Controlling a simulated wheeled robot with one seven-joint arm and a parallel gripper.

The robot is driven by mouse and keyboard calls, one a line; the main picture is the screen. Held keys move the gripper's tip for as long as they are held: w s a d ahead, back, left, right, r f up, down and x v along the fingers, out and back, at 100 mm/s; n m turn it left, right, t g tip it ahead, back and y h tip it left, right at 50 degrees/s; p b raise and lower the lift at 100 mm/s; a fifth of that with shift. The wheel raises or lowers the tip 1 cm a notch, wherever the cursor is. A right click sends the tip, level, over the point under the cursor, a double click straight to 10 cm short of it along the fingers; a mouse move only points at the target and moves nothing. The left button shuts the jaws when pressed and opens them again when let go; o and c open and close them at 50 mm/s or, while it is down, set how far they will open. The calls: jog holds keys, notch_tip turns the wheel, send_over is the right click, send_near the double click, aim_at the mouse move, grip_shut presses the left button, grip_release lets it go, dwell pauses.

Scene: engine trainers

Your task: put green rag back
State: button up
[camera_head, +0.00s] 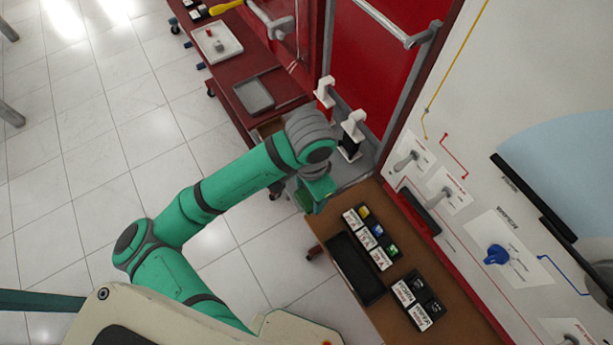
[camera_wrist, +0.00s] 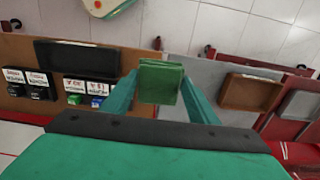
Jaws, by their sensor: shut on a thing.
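The green rag (camera_wrist: 160,82) is a small folded block held between the fingers of my gripper (camera_wrist: 162,92), as the wrist view shows. In the head view the arm's end hides most of the rag. Several labelled bins stand in a row on the brown bench, with yellow, blue and green contents; the one with green content (camera_head: 392,249) is nearest the black tray's lower end.
A black tray (camera_head: 355,268) lies on the brown bench (camera_head: 455,311), with more labelled black bins (camera_head: 417,299) beside it. White-topped fixtures (camera_head: 353,124) stand on the grey surface. A wall panel (camera_head: 520,80) with handles rises at right. A red cart with a grey tray (camera_head: 254,96) stands beyond.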

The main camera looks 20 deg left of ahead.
jog(key=w+a+f, duration=0.1)
jog(key=w+f, duration=0.1)
jog(key=w, duration=0.1)
jog(key=w+a+f, duration=0.1)
jog(key=w+f, duration=0.1)
jog(key=f, duration=0.1)
jog(key=w+a+f, duration=0.2)
jog(key=w, duration=0.1)
jog(key=shift+w+f, duration=0.15)
jog(key=shift+w, duration=0.15)
jog(key=shift+w+a+f, duration=0.15)
jog(key=shift+w+f, duration=0.3)
jog(key=shift+f, duration=0.15)
notch_tip(320, 180, down, 2)
jog(key=shift+w+f, duration=0.1)
jog(key=shift+f, duration=0.05)
jog(key=shift+a+f, duration=0.1)
jog(key=shift+f, duration=0.2)
jog(key=shift+s, duration=0.2)
jog(key=o, duration=1)
